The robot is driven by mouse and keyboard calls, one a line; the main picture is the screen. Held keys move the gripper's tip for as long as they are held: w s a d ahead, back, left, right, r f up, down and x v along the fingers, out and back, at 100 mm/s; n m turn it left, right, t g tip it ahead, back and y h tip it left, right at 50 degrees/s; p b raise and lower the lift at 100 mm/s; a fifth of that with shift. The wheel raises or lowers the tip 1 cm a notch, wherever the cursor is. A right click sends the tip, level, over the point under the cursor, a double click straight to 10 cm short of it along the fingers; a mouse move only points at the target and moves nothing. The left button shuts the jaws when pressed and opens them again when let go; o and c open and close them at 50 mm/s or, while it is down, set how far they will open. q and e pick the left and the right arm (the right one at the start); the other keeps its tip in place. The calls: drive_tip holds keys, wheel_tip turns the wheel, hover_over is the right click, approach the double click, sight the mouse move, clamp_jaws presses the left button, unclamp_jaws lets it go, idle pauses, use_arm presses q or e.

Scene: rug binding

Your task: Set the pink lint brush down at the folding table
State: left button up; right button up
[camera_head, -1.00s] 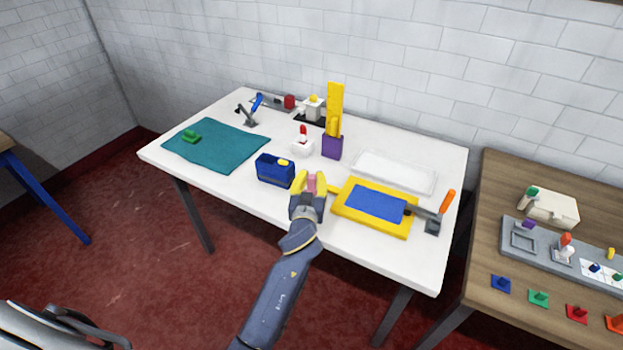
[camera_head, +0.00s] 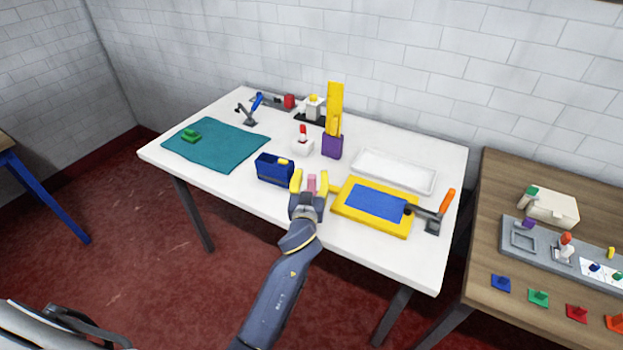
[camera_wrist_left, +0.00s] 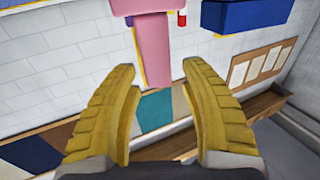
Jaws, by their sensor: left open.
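The pink lint brush (camera_head: 311,184) is at the front part of the white folding table (camera_head: 235,184), between the blue box and the yellow-framed pad. My left gripper (camera_head: 311,188) is open, with one yellow finger on each side of the brush. In the left wrist view, the brush (camera_wrist_left: 155,45) shows just beyond the spread fingers (camera_wrist_left: 160,78), with a clear gap between them. The gripper hides the brush's lower part in the head view. My right gripper is out of view.
A blue box (camera_head: 274,171) stands close left of the brush, and a yellow-framed blue pad (camera_head: 348,213) lies close right. A purple holder (camera_head: 331,147), white tray (camera_head: 394,170) and teal mat (camera_head: 230,150) are farther off. A wooden table (camera_head: 485,250) stands at right.

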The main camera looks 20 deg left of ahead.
use_arm(q)
drive_tip(key=s+d, duration=0.2)
drive_tip(key=s, duration=0.9)
drive_tip(key=shift+s, duration=0.35)
drive_tip(key=shift+d, duration=0.1)
idle(0.9)
